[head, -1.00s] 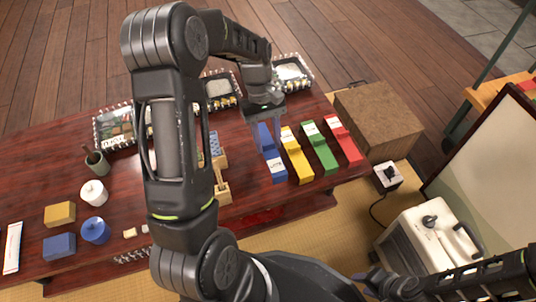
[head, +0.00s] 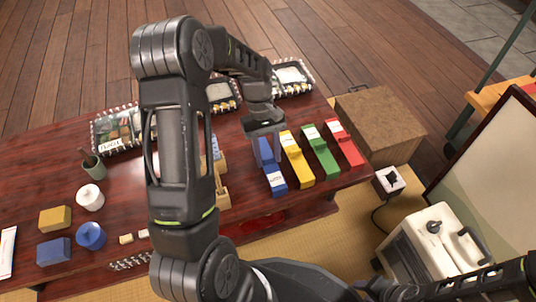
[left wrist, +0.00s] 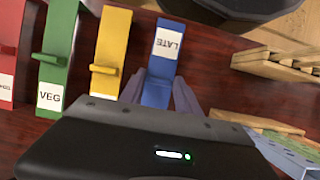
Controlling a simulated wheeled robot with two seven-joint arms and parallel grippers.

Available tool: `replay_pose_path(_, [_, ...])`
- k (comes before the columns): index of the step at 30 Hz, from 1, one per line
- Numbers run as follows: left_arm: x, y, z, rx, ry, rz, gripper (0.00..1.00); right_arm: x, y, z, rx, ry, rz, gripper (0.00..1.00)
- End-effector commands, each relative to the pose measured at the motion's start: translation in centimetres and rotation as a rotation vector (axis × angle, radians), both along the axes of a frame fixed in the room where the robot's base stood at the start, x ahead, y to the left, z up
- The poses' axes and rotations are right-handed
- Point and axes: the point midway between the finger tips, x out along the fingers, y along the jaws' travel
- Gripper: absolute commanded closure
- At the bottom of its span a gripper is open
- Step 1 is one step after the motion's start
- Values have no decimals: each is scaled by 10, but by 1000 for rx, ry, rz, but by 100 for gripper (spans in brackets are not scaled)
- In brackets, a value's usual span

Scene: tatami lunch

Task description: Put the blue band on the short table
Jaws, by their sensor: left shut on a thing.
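The blue band (head: 274,183) is a flat blue strip with a white label, lying on the dark red table (head: 240,215) at the left end of a row of coloured bands. It also shows in the left wrist view (left wrist: 158,92), its label reading "LATE". My left gripper (head: 265,162) is over its far part, shut on it, one finger at each side; the band still appears to rest on the table. My right gripper (head: 372,286) is low at the bottom of the head view, dark, its fingers unclear. I cannot tell for certain which surface is the short table.
Yellow (head: 297,160), green (head: 320,152) and red (head: 344,143) bands lie close to the right. A brown box-like block (head: 380,122) stands past the table's right end. An orange-topped wooden table (head: 490,98) is at the far right. Wooden racks (left wrist: 275,66) lie near the blue band.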

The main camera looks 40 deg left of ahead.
Motion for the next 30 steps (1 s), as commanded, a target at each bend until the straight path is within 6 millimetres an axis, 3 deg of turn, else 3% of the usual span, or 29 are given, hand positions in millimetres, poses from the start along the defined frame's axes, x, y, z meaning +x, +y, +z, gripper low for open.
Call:
replay_pose_path(1, [0, 0, -2, 0, 0, 0, 99, 0, 0, 0, 0, 0, 0, 64])
replay_pose_path(2, [0, 0, -2, 0, 0, 0, 60, 0, 0, 0, 0, 0, 0, 64])
replay_pose_path(9, [0, 0, -2, 0, 0, 0, 41, 0, 0, 0, 0, 0, 0, 64])
replay_pose_path(20, [0, 0, 3, 0, 0, 0, 39, 0, 0, 2, 0, 0, 0, 64])
replay_pose_path(26, [6, 8, 27, 1, -2, 1, 39, -2, 0, 16, 1, 6, 2, 64])
replay_pose_path(30, [12, 16, 53, 2, -3, 2, 39, -4, -1, 31, 2, 11, 5, 64])
